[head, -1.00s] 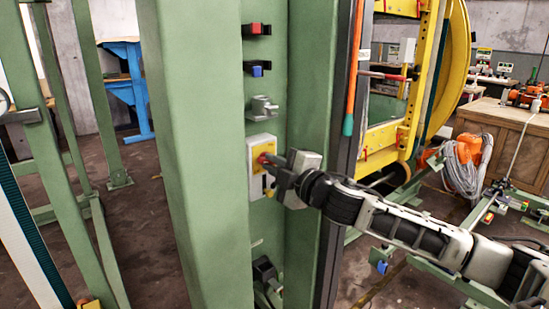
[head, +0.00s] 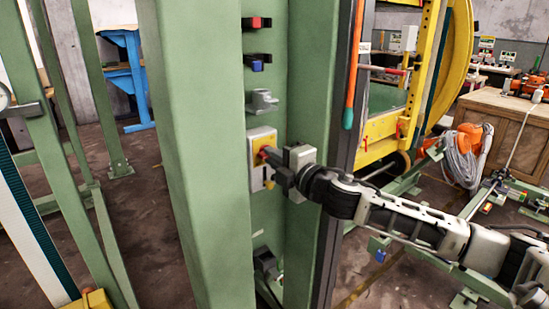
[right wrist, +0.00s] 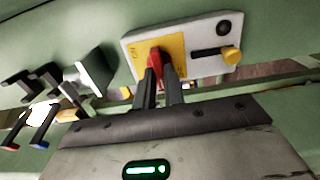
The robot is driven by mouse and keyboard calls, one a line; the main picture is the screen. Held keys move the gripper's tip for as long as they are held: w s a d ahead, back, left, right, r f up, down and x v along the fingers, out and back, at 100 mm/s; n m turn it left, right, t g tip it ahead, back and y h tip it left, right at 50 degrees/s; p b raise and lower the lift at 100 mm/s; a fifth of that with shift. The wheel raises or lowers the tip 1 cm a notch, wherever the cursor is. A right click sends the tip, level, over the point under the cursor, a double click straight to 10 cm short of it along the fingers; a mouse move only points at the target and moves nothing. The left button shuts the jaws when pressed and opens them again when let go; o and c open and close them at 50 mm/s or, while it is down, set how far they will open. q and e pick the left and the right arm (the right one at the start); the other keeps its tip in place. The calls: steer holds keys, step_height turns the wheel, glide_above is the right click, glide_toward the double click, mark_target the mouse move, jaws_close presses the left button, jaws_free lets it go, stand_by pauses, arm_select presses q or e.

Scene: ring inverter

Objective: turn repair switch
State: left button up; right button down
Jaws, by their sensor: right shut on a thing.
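The repair switch is a red knob (head: 264,153) on a yellow plate, set in a light grey box (head: 256,180) on the green column. In the right wrist view the red knob (right wrist: 155,60) stands between my fingers, and the grey box (right wrist: 205,38) also carries a black round part and a yellow-tipped lever (right wrist: 231,55). My right gripper (head: 272,165) reaches in from the right and is shut on the red knob; its fingers (right wrist: 161,82) hide the knob's lower part. My left gripper is not in view.
Above the box on the green column (head: 197,150) are a grey bracket (head: 262,101), a blue-ended holder (head: 257,65) and a red-ended holder (head: 256,22). An orange bar (head: 354,65) hangs to the right. A yellow frame (head: 420,70) stands behind.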

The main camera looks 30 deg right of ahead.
steer(key=c, duration=1.5)
jaws_free()
steer(key=s, duration=1)
steer(key=s+d, duration=0.1)
steer(key=s, duration=0.5)
steer(key=shift+d, duration=0.1)
steer(key=shift+w, duration=0.1)
